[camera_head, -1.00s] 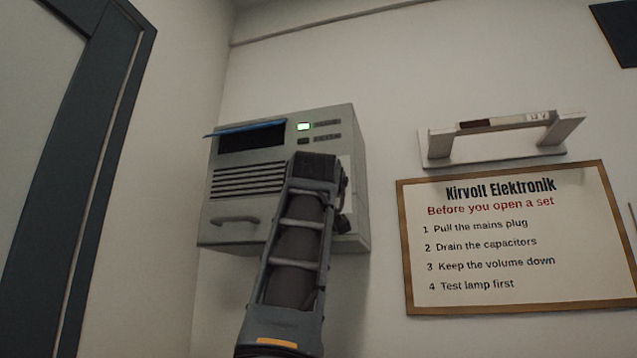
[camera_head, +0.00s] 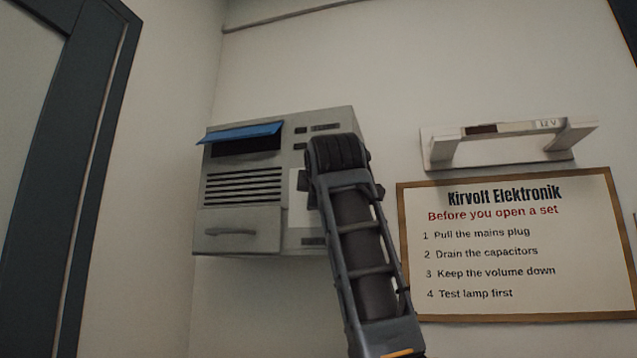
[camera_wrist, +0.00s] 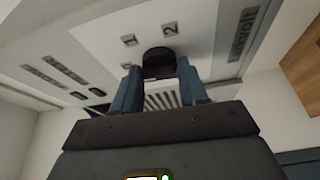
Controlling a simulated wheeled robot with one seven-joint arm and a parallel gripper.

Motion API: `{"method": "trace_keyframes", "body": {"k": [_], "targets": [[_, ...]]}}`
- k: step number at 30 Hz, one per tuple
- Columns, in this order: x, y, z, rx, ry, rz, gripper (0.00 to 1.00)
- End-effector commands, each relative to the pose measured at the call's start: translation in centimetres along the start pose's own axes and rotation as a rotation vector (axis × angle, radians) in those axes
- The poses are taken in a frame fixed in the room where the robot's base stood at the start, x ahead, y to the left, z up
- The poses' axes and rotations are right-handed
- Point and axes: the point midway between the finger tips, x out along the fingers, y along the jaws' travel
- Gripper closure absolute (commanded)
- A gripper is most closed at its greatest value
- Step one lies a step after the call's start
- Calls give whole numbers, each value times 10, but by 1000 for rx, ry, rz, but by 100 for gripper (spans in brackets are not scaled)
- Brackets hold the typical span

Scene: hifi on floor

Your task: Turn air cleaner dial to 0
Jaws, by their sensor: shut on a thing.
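The air cleaner (camera_head: 235,222) is a grey wall box with a blue flap (camera_head: 240,132) over a dark opening, slatted vents and a lower drawer handle. Its small indicator (camera_head: 300,130) looks dark. In the wrist view, the round black dial (camera_wrist: 159,57) sits on a pale panel with marks 1 (camera_wrist: 128,40) and 2 (camera_wrist: 169,28) beside it. My gripper (camera_wrist: 158,68) is shut on the dial, one blue finger on each side. I cannot read the dial's pointer, and no 0 mark is visible. In the head view my arm hides the dial and fingers.
A framed sign (camera_head: 510,245) hangs below the shelf. A dark door frame (camera_head: 85,170) stands at the left. The wall above the air cleaner is clear.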

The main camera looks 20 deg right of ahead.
Motion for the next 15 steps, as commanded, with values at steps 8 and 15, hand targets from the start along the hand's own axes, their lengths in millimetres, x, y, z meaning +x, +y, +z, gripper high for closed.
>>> {"method": "trace_keyframes", "body": {"k": [8,15], "targets": [[0,0,-1,-79,2,-35,88],[0,-1,-2,-93,2,-41,88]]}}
